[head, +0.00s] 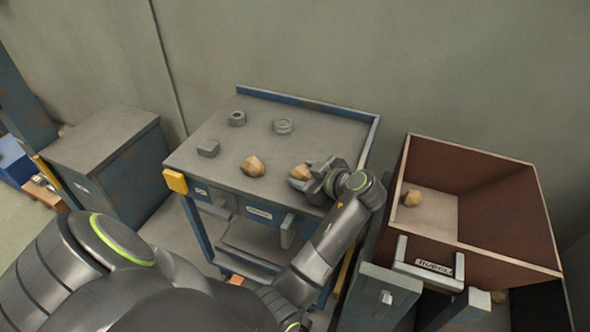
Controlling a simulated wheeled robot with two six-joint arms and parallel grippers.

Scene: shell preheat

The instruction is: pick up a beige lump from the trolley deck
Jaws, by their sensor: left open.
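The trolley deck (225,172) is a grey top with a raised blue rim at the back. One beige lump (252,166) lies near its front middle, clear of the gripper. A second beige lump (300,172) lies to the right, at the fingertips of my left gripper (308,180). The gripper is open and reaches in from the right front of the deck. It partly hides this lump, and I cannot tell whether the fingers touch it. My right gripper is not in view.
A grey nut (237,118), a grey ring (283,126) and a grey block (208,149) lie on the deck. An open brown-lined bin (500,258) at right holds another beige lump (411,198). A grey cabinet (105,145) stands left.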

